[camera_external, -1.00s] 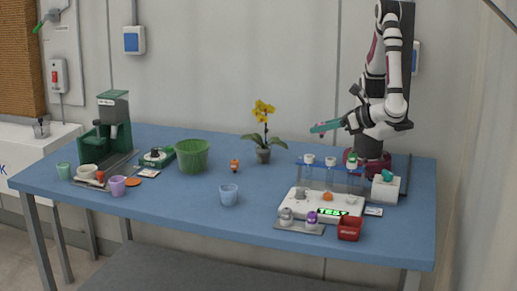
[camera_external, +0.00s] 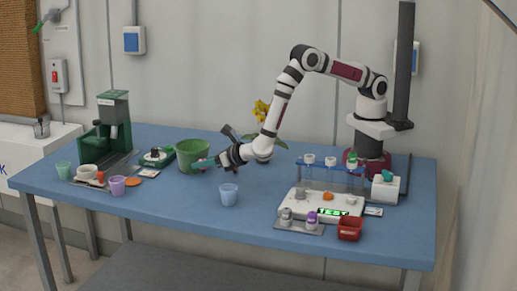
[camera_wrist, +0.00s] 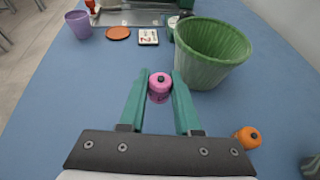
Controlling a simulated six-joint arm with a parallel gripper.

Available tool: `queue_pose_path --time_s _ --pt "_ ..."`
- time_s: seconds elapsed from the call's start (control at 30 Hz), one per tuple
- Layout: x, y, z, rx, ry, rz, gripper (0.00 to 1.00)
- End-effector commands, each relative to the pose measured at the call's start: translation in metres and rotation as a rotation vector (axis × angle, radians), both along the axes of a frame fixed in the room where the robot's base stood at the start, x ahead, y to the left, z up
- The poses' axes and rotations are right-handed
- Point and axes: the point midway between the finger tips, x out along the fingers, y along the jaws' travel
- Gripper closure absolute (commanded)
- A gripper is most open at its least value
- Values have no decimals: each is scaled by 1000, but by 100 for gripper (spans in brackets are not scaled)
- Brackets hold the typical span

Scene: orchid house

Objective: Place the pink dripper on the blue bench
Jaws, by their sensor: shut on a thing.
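The pink dripper (camera_wrist: 160,86) is a small, round-topped pink piece held between the two teal fingers of my gripper (camera_wrist: 160,88) in the wrist view. My gripper (camera_external: 204,162) is shut on it, low over the blue bench (camera_external: 165,212), just right of and in front of the green basket. I cannot tell whether the dripper touches the bench top. In the external view the dripper is too small to make out clearly.
The green ribbed basket (camera_wrist: 207,50) stands close to my right finger in the wrist view. A small orange bottle (camera_wrist: 247,137) is near my gripper's right side. Bench to the left of the fingers is clear.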

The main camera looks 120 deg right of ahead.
Motion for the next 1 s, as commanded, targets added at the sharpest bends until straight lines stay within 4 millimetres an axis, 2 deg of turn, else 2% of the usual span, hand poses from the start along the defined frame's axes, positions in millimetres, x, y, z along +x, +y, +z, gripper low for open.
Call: queue_pose_path --time_s 0.03,0.1,0.17,0.5,0.53,0.7,1.0 --pt "-1 0 -13 1 4 0 100" --pt "-1 0 -27 0 3 0 100" --pt "-1 1 -35 0 1 0 100" --pt "-1 1 -39 1 0 -1 100" --pt "-1 1 -39 0 0 -1 66" --pt "-1 1 -39 0 0 -1 38" --pt "-1 1 -35 1 -1 0 38"
